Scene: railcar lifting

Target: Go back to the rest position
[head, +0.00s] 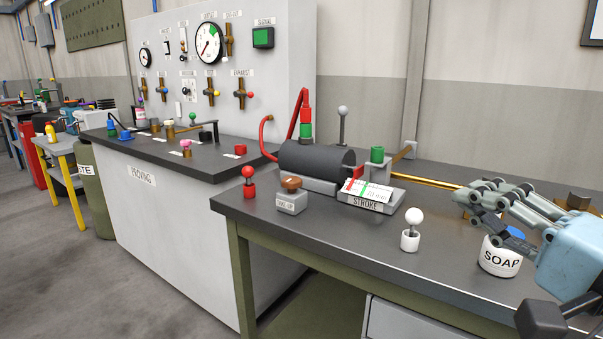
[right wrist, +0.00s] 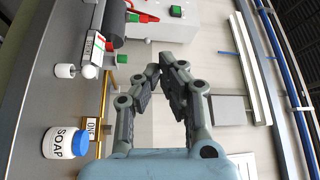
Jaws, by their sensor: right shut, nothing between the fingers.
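My right gripper (head: 468,192) comes in from the right edge in the head view, above the dark bench. Its fingers are shut and hold nothing. In the right wrist view the fingers (right wrist: 166,78) come together at their tips with a gap lower down. A white soap jar (head: 499,257) with a blue lid stands on the bench just below and apart from the fingers; it also shows in the right wrist view (right wrist: 62,142). My left gripper is not in view.
A proving panel (head: 265,90) with gauges stands behind left. Bare bench lies in front.

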